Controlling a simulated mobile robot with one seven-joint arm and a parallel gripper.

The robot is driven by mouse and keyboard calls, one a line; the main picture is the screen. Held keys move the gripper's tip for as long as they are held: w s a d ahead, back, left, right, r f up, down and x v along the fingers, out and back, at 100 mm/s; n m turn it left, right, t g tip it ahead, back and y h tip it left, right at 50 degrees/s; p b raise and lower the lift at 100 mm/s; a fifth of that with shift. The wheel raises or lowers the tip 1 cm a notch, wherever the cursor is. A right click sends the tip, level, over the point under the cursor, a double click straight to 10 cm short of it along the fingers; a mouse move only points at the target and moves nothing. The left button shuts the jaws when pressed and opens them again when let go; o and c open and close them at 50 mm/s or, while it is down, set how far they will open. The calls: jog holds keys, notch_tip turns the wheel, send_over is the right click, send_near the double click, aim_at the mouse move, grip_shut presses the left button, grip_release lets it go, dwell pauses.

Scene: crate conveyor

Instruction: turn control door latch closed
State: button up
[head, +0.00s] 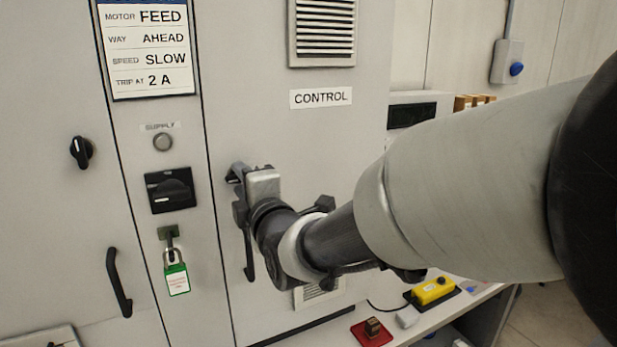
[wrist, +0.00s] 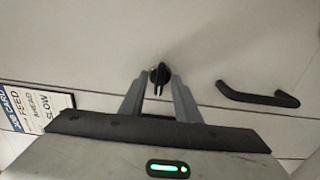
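The control door (head: 300,150) is the grey panel labelled CONTROL and looks flush with the cabinet in the head view. Its latch, a small black knob (wrist: 160,74), shows in the wrist view with its grip running roughly up and down in that picture. My gripper (wrist: 158,84) is open, with one finger on each side of the knob and a narrow gap visible. I cannot tell whether either finger touches it. In the head view my gripper (head: 236,190) is at the door's left edge and hides the latch. The door's black handle (head: 248,258) hangs just below; it also shows in the wrist view (wrist: 258,97).
Left of the door are a black rotary switch (head: 171,190), a padlock with a green tag (head: 176,278) and another black knob (head: 81,152) above a handle (head: 119,283). A bench at the lower right holds a yellow control box (head: 433,291) and a red block (head: 371,332).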

jog(key=shift+w+a, duration=0.1)
jog(key=shift+w, duration=0.1)
grip_shut()
